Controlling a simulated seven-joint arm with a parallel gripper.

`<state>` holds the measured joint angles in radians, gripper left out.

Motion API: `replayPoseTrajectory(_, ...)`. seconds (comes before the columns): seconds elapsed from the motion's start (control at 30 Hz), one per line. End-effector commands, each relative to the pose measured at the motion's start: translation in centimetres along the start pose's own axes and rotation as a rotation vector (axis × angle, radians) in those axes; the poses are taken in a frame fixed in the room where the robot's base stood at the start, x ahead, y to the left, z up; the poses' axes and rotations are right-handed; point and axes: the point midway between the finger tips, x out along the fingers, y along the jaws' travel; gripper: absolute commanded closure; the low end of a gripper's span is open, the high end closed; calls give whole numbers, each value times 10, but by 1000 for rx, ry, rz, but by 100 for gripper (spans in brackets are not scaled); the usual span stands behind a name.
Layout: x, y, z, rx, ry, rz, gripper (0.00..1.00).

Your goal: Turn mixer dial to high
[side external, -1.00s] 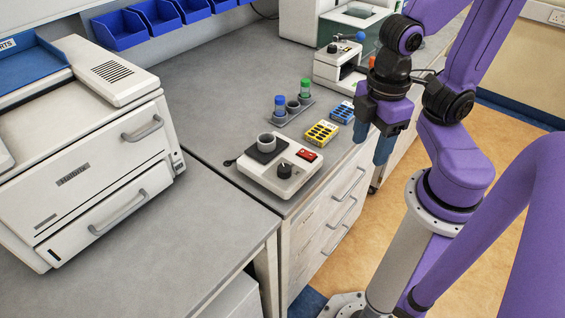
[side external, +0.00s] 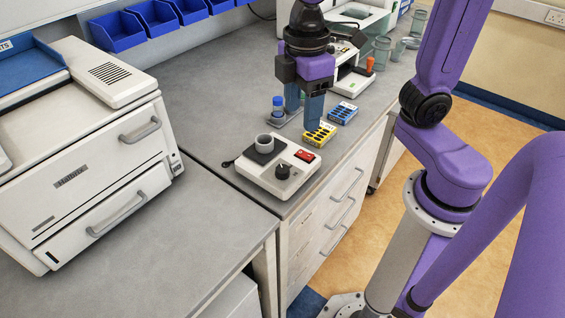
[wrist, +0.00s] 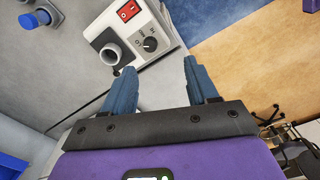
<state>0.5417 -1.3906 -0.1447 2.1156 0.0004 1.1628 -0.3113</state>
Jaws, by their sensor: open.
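The mixer (side external: 258,179) is a low white box on the bench near its front edge, with a black dial (side external: 283,171) at its front and a red rocker switch (side external: 305,155).
A blue-capped bottle (side external: 278,104) stands in a rack. A white cabinet (side external: 92,175) stands left; the bench between is clear.

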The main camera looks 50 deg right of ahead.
Motion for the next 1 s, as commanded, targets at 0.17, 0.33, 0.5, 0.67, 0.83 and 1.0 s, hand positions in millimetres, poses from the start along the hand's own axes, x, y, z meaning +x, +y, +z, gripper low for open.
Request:
replayPoseTrajectory(0.17, -14, 20, -20, -12, -5, -1, 42)
replayPoseTrajectory(0.33, -17, 26, -25, -19, -9, -3, 42)
replayPoseTrajectory(0.5, -2, 27, -25, -19, -12, -4, 42)
replayPoseTrajectory(0.67, 26, 26, -24, -18, -14, -5, 42)
replayPoseTrajectory(0.83, 58, 26, -24, -18, -14, -5, 42)
replayPoseTrajectory(1.0, 90, 26, -23, -18, -14, -5, 42)
